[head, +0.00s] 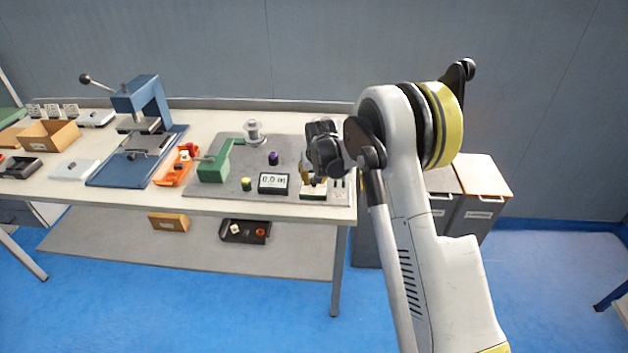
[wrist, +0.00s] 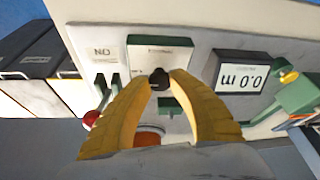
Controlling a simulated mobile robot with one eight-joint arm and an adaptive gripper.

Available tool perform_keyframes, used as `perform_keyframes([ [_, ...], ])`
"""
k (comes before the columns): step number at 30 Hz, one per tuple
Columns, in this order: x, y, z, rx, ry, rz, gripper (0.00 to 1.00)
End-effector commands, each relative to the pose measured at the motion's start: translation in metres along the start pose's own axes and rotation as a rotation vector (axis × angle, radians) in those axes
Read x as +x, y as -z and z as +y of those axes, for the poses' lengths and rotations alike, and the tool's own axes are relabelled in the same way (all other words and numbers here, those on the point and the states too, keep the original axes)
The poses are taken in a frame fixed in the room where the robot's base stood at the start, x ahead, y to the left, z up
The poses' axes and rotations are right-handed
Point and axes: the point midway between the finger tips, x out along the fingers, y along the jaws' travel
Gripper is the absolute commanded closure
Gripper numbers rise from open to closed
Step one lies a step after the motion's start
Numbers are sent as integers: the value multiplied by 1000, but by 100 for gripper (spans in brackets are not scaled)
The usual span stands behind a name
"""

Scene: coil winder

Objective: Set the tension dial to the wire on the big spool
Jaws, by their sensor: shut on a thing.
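My gripper (wrist: 161,78) points down at the right end of the coil winder's grey base plate, with its yellow fingers shut on a small black knob (wrist: 159,82), which looks like the tension dial. The knob sits on a pale box (wrist: 160,52) whose printing is too small to read. In the head view this box (head: 313,194) lies under my gripper (head: 309,180), and the knob is hidden there. A pale grey spool (head: 254,136) stands upright at the back of the plate beside the green winder (head: 213,167). Its wire label, if any, cannot be read.
A display (head: 273,183) left of the box reads 0.0 m. An orange tray (head: 176,168) and a blue press (head: 142,100) are further left. Bins (head: 484,190) stand right of the table.

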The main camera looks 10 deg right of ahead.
Motion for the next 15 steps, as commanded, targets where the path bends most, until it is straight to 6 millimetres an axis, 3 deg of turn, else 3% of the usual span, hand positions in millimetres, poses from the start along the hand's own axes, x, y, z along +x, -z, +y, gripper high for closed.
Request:
perform_keyframes([
  [7, 1, 0, 0, 0, 0, -1, 100],
  [8, 1, 0, 0, 0, 0, -1, 67],
  [9, 1, 0, 0, 0, 0, -1, 54],
  [10, 1, 0, 0, 0, 0, 0, 48],
  [15, 0, 0, 0, 1, -1, 0, 48],
])
